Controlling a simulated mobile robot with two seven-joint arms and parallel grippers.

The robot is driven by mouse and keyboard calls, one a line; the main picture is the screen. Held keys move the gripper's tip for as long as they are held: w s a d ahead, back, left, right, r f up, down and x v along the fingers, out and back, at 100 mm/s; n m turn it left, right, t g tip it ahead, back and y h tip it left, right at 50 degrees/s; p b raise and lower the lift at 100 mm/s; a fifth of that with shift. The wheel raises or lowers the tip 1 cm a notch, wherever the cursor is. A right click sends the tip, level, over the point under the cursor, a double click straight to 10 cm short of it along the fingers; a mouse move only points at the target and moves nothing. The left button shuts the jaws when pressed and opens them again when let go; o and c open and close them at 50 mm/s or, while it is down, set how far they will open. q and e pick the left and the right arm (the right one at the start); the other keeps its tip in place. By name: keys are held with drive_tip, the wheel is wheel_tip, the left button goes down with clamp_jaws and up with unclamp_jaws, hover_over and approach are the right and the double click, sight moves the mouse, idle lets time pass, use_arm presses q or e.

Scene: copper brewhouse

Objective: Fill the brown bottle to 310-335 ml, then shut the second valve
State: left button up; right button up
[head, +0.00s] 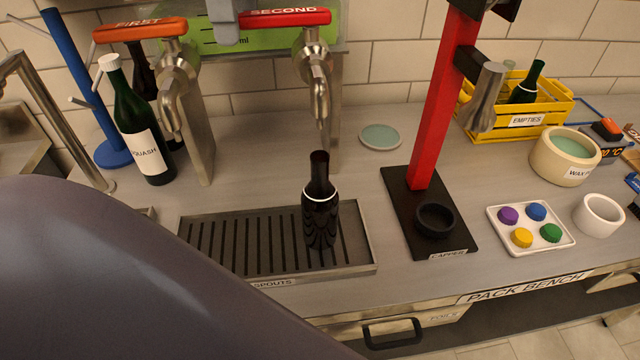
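The brown bottle (320,215) stands upright on the drip tray (225,208), its mouth just below the second spout (321,100). It looks nearly black, and I cannot make out a fill level. I see no clear stream at the spout. The second valve's red handle (284,18), marked SECOND, lies crosswise. A green panel (270,38) with "ml" is behind it, its reading largely hidden. A grey part at the top, apparently my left gripper (225,24), is beside the handle's left end; contact and finger opening are unclear. My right gripper is not in view.
The orange FIRST handle (140,29) and a squash bottle (141,130) are at left. The red capper (436,120) stands right of the tray. Beyond it are a cap tray (533,241), a wax pot (556,160) and a yellow empties crate (553,118). My dark arm covers the lower left.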

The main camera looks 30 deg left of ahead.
use_arm(q)
drive_tip(key=shift+r, duration=0.1)
wheel_tip(320, 180, up, 7)
idle(0.7)
wheel_tip(320, 180, up, 7)
idle(0.7)
idle(0.5)
